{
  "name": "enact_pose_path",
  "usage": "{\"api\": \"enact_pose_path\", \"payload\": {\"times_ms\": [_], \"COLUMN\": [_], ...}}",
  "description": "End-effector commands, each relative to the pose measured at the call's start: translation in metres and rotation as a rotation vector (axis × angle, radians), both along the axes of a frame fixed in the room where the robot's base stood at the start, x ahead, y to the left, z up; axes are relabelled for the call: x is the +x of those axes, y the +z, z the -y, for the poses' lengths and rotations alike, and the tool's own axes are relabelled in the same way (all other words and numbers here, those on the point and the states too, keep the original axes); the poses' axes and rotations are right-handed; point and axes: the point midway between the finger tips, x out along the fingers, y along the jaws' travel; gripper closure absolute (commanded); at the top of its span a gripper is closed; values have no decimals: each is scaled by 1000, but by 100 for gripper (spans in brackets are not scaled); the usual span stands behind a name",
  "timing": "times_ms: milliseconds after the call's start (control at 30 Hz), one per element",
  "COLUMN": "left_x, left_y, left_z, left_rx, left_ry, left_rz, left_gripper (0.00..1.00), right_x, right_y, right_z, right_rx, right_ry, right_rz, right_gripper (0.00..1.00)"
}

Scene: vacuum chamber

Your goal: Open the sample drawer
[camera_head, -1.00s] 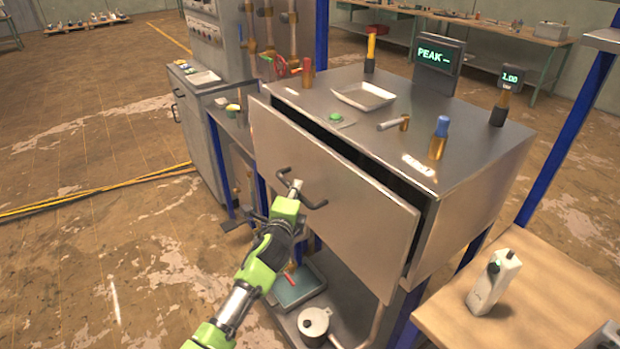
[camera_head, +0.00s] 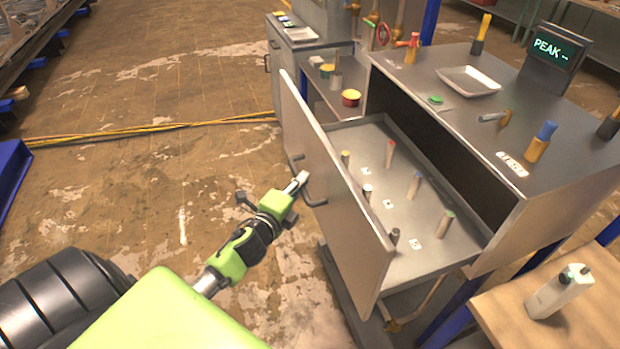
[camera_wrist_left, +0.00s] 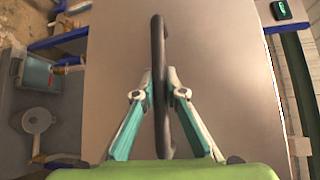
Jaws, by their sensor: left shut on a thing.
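The sample drawer (camera_head: 335,190) is a wide metal drawer pulled well out of the steel cabinet (camera_head: 515,205). Its tray (camera_head: 405,240) shows, with several small coloured sample vials and white labels standing or lying inside. A dark bar handle (camera_head: 313,196) is on its front panel. My left gripper (camera_head: 302,180) is at the handle, in front of the panel. In the left wrist view, the fingers (camera_wrist_left: 160,95) are shut on the handle (camera_wrist_left: 158,50), one on each side of it. My right gripper is in no view.
On the cabinet top are a white tray (camera_head: 468,82), a green button (camera_head: 436,99), several knobs and a PEAK display (camera_head: 551,50). A wooden table (camera_head: 560,310) with a white device (camera_head: 558,292) stands at the lower right. The floor left of the drawer is mostly open.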

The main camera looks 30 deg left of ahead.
Motion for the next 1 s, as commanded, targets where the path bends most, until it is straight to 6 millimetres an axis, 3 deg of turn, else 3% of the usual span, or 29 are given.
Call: {"api": "enact_pose_path", "payload": {"times_ms": [367,400,467,833,1000], "left_x": [-1,-1,-1,-2,-20], "left_y": [1,1,1,1,1], "left_z": [-1,-1,-1,0,3], "left_rx": [-1,-1,-1,-2,-3], "left_ry": [1,1,1,0,0], "left_rz": [1,2,2,1,-2], "left_gripper": [100,84,71,71,71], "right_x": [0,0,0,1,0], "right_y": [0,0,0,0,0], "right_z": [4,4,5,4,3], "right_rx": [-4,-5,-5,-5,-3], "right_ry": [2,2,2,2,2], "right_rz": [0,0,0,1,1], "right_gripper": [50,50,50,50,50]}}
